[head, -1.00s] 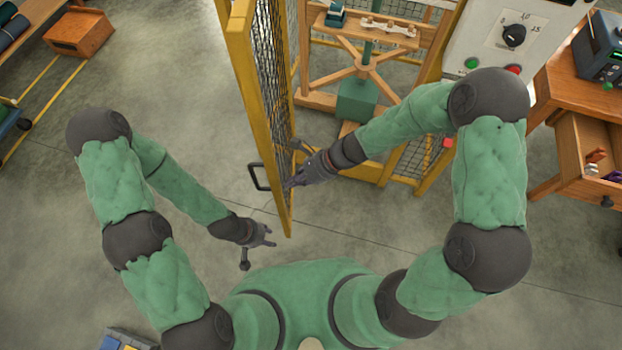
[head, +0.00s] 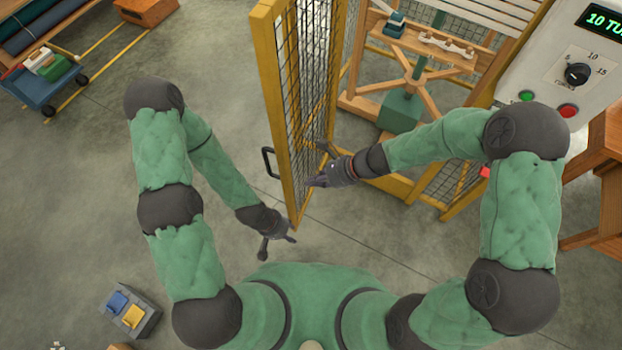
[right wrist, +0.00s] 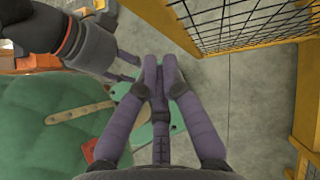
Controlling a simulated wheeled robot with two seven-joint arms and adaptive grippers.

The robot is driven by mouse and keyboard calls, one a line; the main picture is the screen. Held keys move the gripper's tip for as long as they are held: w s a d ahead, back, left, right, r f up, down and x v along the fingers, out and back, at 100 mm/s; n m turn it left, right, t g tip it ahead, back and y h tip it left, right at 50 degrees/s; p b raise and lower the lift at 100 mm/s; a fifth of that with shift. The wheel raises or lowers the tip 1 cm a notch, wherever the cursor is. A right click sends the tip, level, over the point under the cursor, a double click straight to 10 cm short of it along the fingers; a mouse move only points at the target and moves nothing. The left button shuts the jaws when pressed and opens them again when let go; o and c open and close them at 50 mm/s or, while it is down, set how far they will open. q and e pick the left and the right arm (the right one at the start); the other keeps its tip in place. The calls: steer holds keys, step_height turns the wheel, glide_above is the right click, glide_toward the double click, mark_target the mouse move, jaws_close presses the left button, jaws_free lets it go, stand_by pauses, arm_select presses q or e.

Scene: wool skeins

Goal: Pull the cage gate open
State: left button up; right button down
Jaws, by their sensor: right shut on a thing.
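The cage gate (head: 300,90), a yellow frame with black mesh, stands swung out towards me in the head view. A black handle (head: 268,162) sticks out from its left face. My right gripper (head: 316,181) is at the gate's right side, low near its free end. In the right wrist view its fingers (right wrist: 160,65) are together, and what they hold cannot be made out; the gate (right wrist: 245,25) shows above right of them. My left gripper (head: 278,242) is just left of the gate's lower end, fingers spread, with nothing seen between them.
Behind the gate is a wooden stand with a green post (head: 400,108). A control box (head: 575,75) and a wooden table (head: 597,190) are at the right. A blue cart (head: 45,80) is far left and a pedal box (head: 132,313) lower left.

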arm_select(q)
steer(key=shift+s+d+r+p, duration=0.15)
steer(key=shift+d+r+p, duration=0.05)
steer(key=shift+r+p, duration=1)
steer(key=shift+s+d+r+p, duration=0.15)
steer(key=shift+r+p, duration=0.95)
steer(key=shift+r, duration=0.2)
arm_select(e)
steer(key=s+v, duration=0.2)
steer(key=v, duration=0.9)
steer(key=shift+s+d+f, duration=0.2)
steer(key=shift+d+f, duration=0.05)
steer(key=shift+f, duration=0.05)
steer(key=shift+f, duration=0.1)
steer(key=s+d+f+n+h, duration=0.2)
steer(key=s+f+n, duration=0.2)
steer(key=f+n, duration=0.4)
steer(key=s+d+f+n+h, duration=0.2)
steer(key=s+f+n, duration=0.3)
steer(key=f+n, duration=0.3)
steer(key=shift+s+f+h, duration=0.2)
steer(key=shift+f+h, duration=0.3)
steer(key=shift+f, duration=0.5)
